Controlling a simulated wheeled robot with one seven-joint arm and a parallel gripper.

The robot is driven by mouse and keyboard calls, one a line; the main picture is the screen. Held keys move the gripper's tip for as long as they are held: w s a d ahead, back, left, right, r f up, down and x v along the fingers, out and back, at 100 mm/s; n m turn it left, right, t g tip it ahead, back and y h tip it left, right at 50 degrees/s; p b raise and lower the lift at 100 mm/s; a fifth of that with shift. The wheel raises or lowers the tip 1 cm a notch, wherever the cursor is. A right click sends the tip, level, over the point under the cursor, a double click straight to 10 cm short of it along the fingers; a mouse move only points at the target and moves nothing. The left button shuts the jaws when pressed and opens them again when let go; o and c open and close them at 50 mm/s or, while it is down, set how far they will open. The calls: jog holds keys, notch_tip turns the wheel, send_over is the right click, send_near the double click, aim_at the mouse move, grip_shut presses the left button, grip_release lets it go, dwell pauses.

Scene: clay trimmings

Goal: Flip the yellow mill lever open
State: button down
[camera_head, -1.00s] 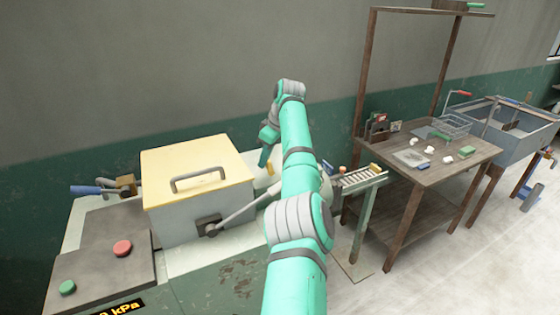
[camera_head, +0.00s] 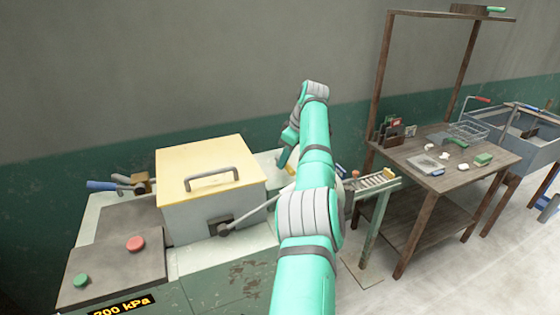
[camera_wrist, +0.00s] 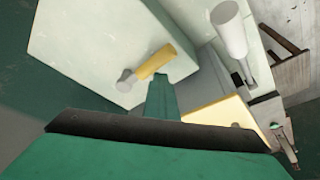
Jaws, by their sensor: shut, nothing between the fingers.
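A short yellow lever (camera_wrist: 157,60) with a grey cylindrical pivot end shows in the wrist view, against a pale box-shaped body (camera_wrist: 95,40). My gripper (camera_wrist: 160,80) is shut and empty. Its green fingertip is just below the lever in that view; I cannot tell whether they touch. In the head view my gripper (camera_head: 284,157) points down behind the right side of the yellow-lidded machine (camera_head: 210,170). My arm hides most of that area, so the yellow lever is not clear there.
A grey rod lever (camera_head: 250,214) runs from the machine's front towards my arm. A blue-handled valve (camera_head: 105,185) is at left, with red (camera_head: 135,243) and green (camera_head: 82,280) buttons on the panel. A wooden bench (camera_head: 440,170) with small items stands right; open floor lies before it.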

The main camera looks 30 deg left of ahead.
jog(key=shift+w+d, duration=0.3)
jog(key=shift+d, duration=0.2)
jog(key=shift+r, duration=0.25)
jog(key=v, duration=0.5)
jog(key=shift+s+a+r, duration=0.1)
jog(key=shift+s+a, duration=0.05)
jog(key=shift+a, duration=0.05)
jog(key=shift+s+d+r, duration=0.15)
jog(key=shift+r, duration=0.65)
